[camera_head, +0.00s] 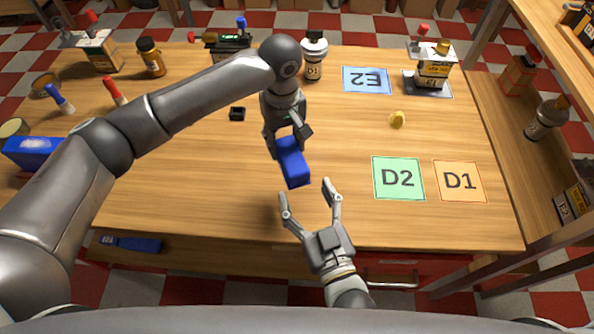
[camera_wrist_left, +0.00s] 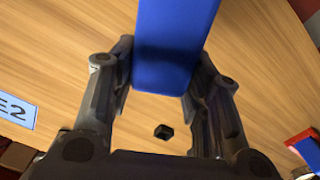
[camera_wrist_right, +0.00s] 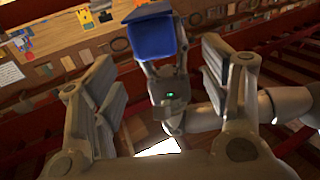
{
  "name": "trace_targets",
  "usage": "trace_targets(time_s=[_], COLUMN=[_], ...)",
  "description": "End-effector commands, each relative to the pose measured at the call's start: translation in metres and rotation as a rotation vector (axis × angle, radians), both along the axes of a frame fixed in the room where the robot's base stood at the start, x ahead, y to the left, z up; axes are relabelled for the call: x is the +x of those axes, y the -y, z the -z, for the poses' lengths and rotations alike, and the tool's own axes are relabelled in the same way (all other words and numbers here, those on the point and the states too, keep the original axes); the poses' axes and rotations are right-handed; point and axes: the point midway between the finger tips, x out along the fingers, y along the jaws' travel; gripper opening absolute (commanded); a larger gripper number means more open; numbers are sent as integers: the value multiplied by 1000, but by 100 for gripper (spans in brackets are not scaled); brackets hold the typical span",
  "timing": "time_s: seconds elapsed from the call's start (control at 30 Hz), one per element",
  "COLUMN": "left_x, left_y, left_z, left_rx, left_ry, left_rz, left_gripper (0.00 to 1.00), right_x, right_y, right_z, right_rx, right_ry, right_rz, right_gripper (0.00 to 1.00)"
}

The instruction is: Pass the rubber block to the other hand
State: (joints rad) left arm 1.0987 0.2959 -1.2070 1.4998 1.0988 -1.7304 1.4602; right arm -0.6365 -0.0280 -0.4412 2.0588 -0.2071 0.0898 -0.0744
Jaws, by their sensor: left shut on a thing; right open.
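The rubber block is a blue block (camera_head: 293,163), held above the middle of the table. My left gripper (camera_head: 287,139) is shut on its upper end, and the lower end sticks out toward the front. In the left wrist view the block (camera_wrist_left: 175,45) sits between the two fingers. My right gripper (camera_head: 308,198) is open and empty, just below and in front of the block, apart from it. In the right wrist view the block (camera_wrist_right: 152,36) shows beyond the open fingers, with my left gripper (camera_wrist_right: 160,68) behind it.
The wooden table (camera_head: 220,200) bears a green D2 card (camera_head: 398,178), an orange D1 card (camera_head: 460,181) and a blue E2 card (camera_head: 367,80). A small black part (camera_head: 237,113) and a yellow piece (camera_head: 397,120) lie on it. Bottles and boxes line the back. The front middle is clear.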

Motion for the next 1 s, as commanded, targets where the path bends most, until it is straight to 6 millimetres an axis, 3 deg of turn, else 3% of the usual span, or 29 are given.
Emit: trace_targets(time_s=[0.3,0.5,0.93,1.0], left_x=[0,0,0,0], left_y=[0,0,0,0], left_z=[0,0,0,0], left_rx=[-1,0,-1,-1], left_ry=[0,0,0,0], left_rz=[0,0,0,0], left_gripper=[20,20,20,20], right_x=[57,79,87,87], right_y=[-22,-31,-34,-34], right_z=[-1,0,0,0], right_rx=[0,-2,-2,-2], right_ry=[4,2,1,1], right_rz=[-1,-1,-1,-1], right_gripper=[70,70,70,61])
